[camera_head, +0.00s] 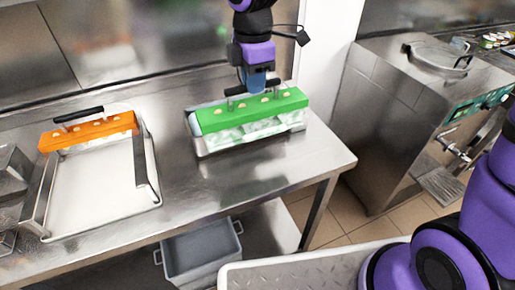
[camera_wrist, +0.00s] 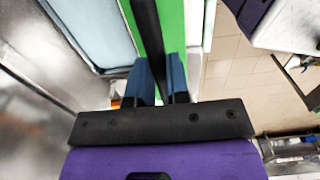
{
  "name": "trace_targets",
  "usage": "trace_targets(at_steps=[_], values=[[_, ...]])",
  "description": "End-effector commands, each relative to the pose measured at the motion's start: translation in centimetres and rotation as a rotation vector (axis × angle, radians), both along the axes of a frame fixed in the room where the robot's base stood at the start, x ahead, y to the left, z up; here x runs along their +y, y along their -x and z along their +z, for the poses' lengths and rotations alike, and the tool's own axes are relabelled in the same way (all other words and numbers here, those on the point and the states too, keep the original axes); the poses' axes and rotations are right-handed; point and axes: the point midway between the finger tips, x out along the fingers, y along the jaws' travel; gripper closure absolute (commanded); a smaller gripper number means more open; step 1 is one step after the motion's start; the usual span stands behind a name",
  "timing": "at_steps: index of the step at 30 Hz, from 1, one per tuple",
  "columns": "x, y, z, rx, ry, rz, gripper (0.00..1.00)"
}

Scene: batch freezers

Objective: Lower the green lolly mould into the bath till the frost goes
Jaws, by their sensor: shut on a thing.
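The green lolly mould (camera_head: 252,109) has a bright green top with several pale stick ends and a black bar handle. White frost patches (camera_head: 265,128) show on its lower side. My gripper (camera_head: 257,88) is shut on the handle from above. In the wrist view the blue fingertips (camera_wrist: 160,80) close on the black bar (camera_wrist: 148,35), with green mould on both sides. The steel bath (camera_head: 199,143) is under and around the mould in the head view. Pale blue liquid (camera_wrist: 92,28) shows beside the mould in the wrist view. How deep the mould's bottom sits is hidden.
An orange mould (camera_head: 88,131) with a black handle stands at the back of a metal-framed white tray (camera_head: 100,195) to the left. A grey tub (camera_head: 202,256) is below the steel table. A steel machine (camera_head: 400,115) stands right, across a floor gap.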

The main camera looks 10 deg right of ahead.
Motion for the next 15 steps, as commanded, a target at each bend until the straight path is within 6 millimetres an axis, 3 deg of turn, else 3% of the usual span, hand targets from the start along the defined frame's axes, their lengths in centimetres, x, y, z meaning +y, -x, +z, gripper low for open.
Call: trace_targets(at_steps=[15], values=[[1.0, -3.5, -0.1, -0.002, -0.002, -0.001, 1.00]])
